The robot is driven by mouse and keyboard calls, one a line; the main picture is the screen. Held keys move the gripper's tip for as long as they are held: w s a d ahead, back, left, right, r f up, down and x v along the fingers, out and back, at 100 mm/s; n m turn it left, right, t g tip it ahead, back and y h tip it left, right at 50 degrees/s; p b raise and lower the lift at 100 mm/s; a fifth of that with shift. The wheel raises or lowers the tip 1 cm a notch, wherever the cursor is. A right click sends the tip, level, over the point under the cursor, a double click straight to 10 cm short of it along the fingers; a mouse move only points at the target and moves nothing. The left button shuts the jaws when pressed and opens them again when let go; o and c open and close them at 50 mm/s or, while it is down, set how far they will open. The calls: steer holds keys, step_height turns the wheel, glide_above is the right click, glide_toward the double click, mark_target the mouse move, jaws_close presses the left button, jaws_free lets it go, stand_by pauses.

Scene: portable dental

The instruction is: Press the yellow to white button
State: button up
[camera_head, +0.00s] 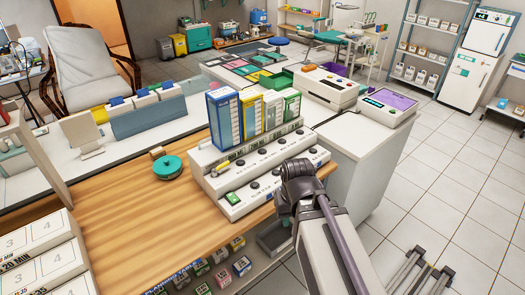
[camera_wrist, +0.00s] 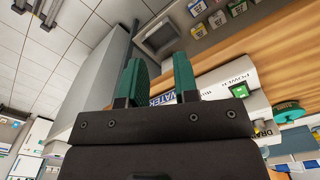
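A white two-tier control console (camera_head: 262,178) stands on the wooden counter, with a row of dark round knobs or buttons along its sloping front. A small yellow part (camera_head: 221,169) shows near its left end, and a green square part (camera_head: 232,198) is at the lower left corner. I cannot tell which part is the yellow to white button. My gripper (camera_head: 297,172) is over the console's right end and hides part of it. In the wrist view its two teal fingers (camera_wrist: 160,88) are apart with nothing held between them.
Blue, yellow and green boxes (camera_head: 238,118) stand behind the console's front row. A teal round object (camera_head: 168,167) lies left on the wooden counter (camera_head: 130,215). A white cabinet (camera_head: 360,150) is right of the console. Boxes (camera_head: 241,265) sit on a shelf below.

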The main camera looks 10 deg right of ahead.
jaws_close()
stand_by(1.4)
